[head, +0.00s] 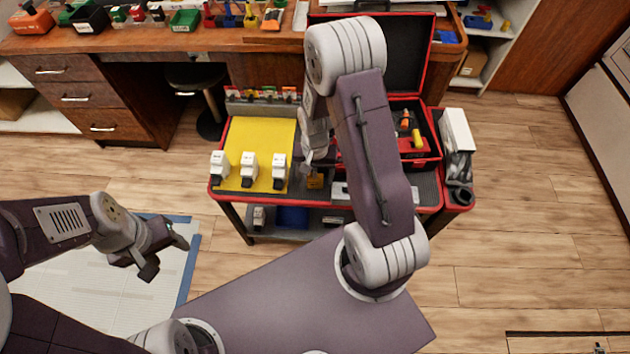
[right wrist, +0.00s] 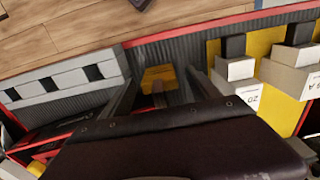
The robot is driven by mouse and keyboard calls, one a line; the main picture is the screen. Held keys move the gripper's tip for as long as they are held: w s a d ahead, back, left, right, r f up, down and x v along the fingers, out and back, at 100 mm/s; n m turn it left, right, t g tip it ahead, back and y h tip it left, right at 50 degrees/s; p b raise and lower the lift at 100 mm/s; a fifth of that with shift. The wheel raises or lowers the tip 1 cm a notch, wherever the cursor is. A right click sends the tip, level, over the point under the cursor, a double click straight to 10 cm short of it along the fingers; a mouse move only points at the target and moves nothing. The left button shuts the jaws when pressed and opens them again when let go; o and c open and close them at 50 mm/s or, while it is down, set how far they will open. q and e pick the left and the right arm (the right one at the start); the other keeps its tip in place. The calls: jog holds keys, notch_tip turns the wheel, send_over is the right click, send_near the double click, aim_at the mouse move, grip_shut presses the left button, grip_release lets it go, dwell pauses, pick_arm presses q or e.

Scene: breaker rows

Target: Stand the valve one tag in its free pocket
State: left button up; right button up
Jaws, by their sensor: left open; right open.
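No tag here shows a readable valve one label. A small yellow-orange piece (head: 315,182) lies near the cart's front edge, just below my right gripper (head: 310,168). In the right wrist view that piece (right wrist: 158,74) shows between the two spread fingers (right wrist: 165,88), which are not closed on it. A pale strip with dark square openings (head: 345,193) lies to its right; it also shows in the right wrist view (right wrist: 50,87). I cannot tell whether these openings are the tag pockets. My left gripper (head: 165,254) is open and empty, away from the cart.
Three white breaker-like blocks (head: 249,170) stand on a yellow mat (head: 262,135), left of my right gripper. A rack with coloured pieces (head: 262,95) stands at the cart's back. An open red-edged case (head: 425,157) is on the right. The workbench (head: 150,40) lies behind.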

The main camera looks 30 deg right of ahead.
jog(key=shift+r, duration=0.1)
jog(key=c, duration=1.4)
jog(key=shift+c, duration=0.2)
jog(key=shift+r, duration=0.1)
jog(key=shift+r, duration=0.35)
notch_tip(320, 180, up, 3)
jog(key=shift+r+p, duration=0.15)
jog(key=shift+p, duration=0.75)
jog(key=s+d+r+p, duration=0.2)
jog(key=s+d+r, duration=0.4)
jog(key=d, duration=0.4)
jog(key=shift+r, duration=0.4)
